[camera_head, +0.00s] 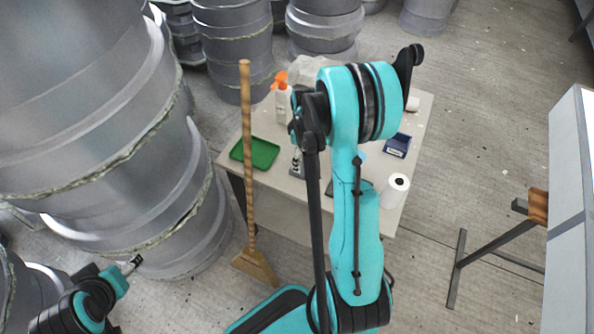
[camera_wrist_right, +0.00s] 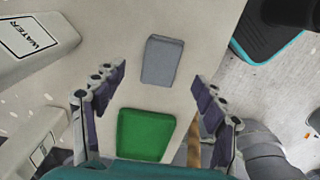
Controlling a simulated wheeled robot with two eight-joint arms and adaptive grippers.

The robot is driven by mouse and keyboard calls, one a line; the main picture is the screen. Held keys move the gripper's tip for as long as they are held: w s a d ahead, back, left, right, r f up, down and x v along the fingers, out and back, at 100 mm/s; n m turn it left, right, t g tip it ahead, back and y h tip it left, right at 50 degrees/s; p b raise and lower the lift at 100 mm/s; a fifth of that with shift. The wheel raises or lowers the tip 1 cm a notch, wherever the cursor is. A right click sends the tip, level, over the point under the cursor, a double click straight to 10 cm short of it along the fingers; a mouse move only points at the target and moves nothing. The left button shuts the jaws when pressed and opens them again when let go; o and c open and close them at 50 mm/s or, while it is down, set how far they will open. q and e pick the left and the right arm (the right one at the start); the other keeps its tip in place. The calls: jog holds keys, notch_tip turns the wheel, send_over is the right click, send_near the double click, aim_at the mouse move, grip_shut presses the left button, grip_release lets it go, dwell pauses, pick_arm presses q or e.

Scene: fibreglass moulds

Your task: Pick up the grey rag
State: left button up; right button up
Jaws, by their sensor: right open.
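The grey rag (camera_wrist_right: 161,60) looks like a flat, folded grey rectangle on the pale table top in the right wrist view. My right gripper (camera_wrist_right: 160,78) is open above the table, with its fingers spread to either side of the rag's near end. Nothing is between the fingers, and the rag lies untouched. In the head view my right arm hides most of this spot, and only a small grey patch shows beside the green tray (camera_head: 255,152). My left gripper (camera_head: 133,265) is at the lower left, away from the table; its fingers are too small to judge.
The green tray (camera_wrist_right: 145,135) lies near the rag. White containers, one marked WATER (camera_wrist_right: 30,37), stand at the left in the wrist view.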

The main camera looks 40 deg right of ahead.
aim_at(303, 168)
notch_tip(303, 168, down, 5)
jog(key=shift+a+f+b, duration=0.1)
jog(key=shift+b, duration=1.05)
jog(key=shift+s, duration=0.1)
jog(key=c, duration=1.2)
jog(key=shift+r, duration=0.2)
notch_tip(303, 168, up, 5)
jog(key=shift+s+f+p, duration=0.1)
jog(key=shift+f+p, duration=0.05)
jog(key=shift+p, duration=1.1)
jog(key=s+d+r+p, duration=0.1)
jog(key=s+r, duration=0.1)
jog(key=s, duration=0.1)
jog(key=s+d+r+p, duration=0.1)
jog(key=s+d+r, duration=0.1)
jog(key=s, duration=0.2)
jog(key=s+d+r+p, duration=0.1)
jog(key=s+d+r, duration=0.1)
jog(key=s, duration=0.1)
jog(key=shift+s, duration=0.15)
